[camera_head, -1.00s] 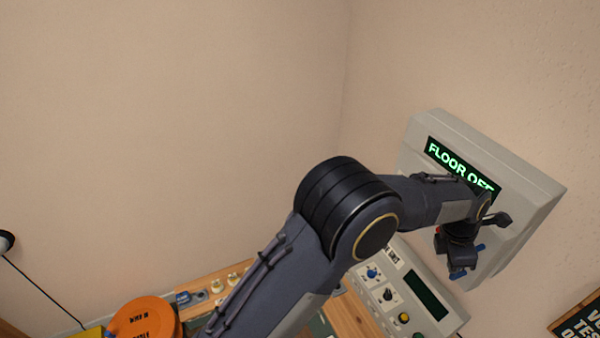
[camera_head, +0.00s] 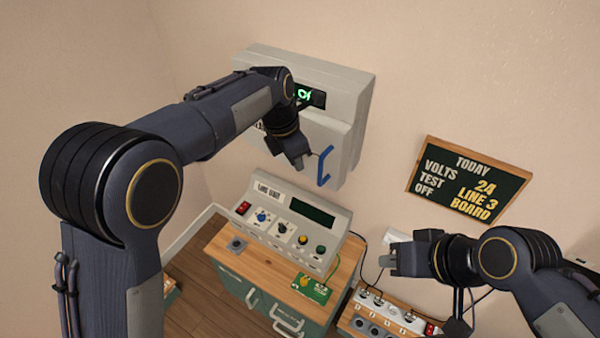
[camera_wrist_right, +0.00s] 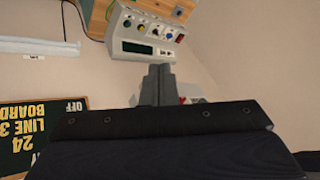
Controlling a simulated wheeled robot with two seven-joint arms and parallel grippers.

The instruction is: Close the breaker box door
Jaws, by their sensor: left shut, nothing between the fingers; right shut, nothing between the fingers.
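The breaker box (camera_head: 350,90) is a pale grey box on the wall. A green-lit display (camera_head: 312,96) is on its face, partly covered by my left arm. Its door (camera_head: 335,135) carries a blue handle (camera_head: 325,166) and looks flush or nearly flush with the box; a small gap cannot be ruled out. My left gripper (camera_head: 300,162) is shut and empty, in front of the door, just left of the handle; contact cannot be told. My right gripper (camera_head: 386,262) is shut and empty, low and right of the box; its fingers show in the right wrist view (camera_wrist_right: 157,84).
A grey console (camera_head: 296,225) with knobs and a dark screen stands on a wooden-topped cabinet (camera_head: 250,254) below the box. A black sign (camera_head: 470,180) hangs on the right wall. A switch strip (camera_head: 395,312) lies under my right gripper.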

